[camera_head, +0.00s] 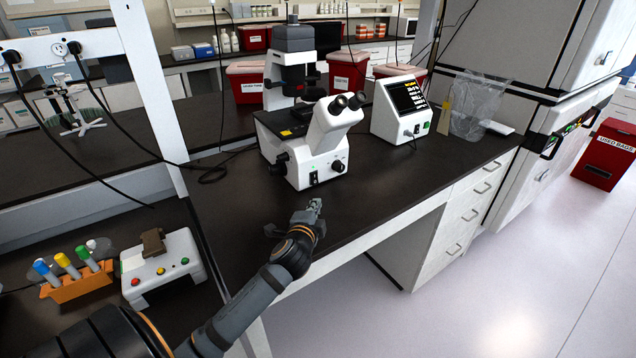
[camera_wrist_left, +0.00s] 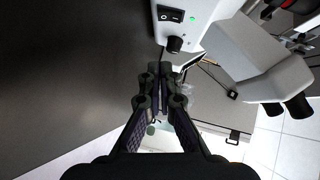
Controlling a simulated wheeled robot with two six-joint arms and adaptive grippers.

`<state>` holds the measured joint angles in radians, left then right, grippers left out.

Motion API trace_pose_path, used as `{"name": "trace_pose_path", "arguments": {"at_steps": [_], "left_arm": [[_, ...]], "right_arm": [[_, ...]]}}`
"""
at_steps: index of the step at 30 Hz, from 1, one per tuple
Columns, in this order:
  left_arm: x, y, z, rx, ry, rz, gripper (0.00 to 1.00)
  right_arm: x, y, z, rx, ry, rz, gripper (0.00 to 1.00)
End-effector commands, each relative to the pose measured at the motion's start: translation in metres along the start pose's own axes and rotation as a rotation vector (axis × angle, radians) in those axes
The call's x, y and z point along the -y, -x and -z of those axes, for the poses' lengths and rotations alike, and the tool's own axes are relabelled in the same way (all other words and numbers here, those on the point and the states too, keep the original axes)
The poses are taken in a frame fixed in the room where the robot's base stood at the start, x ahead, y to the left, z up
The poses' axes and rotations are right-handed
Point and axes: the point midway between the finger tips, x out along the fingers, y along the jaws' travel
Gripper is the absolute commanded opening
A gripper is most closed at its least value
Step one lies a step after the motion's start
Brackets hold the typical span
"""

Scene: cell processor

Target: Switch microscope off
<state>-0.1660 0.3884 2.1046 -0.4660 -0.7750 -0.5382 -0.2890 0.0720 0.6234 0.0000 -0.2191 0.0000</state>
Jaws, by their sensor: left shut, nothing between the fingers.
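The white microscope (camera_head: 316,140) stands on the black bench top, with dark eyepieces facing the front edge. A small green light and a dark switch (camera_head: 314,178) show low on its front face. In the left wrist view the black rocker switch (camera_wrist_left: 171,14) is at the top, with a round black knob (camera_wrist_left: 175,44) beside it and a green light near it. My left gripper (camera_head: 314,206) is in front of the microscope, a short way from the switch and apart from it. It is shut and empty; its fingertips (camera_wrist_left: 160,70) meet in the wrist view. My right gripper is not in view.
A white control box with a screen (camera_head: 402,108) stands right of the microscope, beside a clear bag (camera_head: 472,105). A tube rack (camera_head: 78,282) and a small white device with coloured buttons (camera_head: 160,265) are at lower left. Black cables lie left of the microscope.

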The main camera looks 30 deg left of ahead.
Motion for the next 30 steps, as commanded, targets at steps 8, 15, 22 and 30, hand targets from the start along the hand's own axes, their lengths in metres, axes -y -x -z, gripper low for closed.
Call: {"name": "trace_pose_path", "arguments": {"at_steps": [8,15,22,30], "left_arm": [[0.001,-0.007,0.000,0.001,0.001,0.000,0.00],[0.002,-0.052,0.001,0.002,0.003,0.000,0.00],[0.002,-0.101,0.001,0.002,0.003,0.000,0.00],[0.001,-0.125,-0.025,0.000,0.000,-0.001,0.00]], "right_arm": [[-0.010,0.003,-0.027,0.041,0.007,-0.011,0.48],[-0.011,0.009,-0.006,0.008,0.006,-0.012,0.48],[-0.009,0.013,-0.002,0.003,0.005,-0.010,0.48],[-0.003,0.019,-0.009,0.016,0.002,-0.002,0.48]]}}
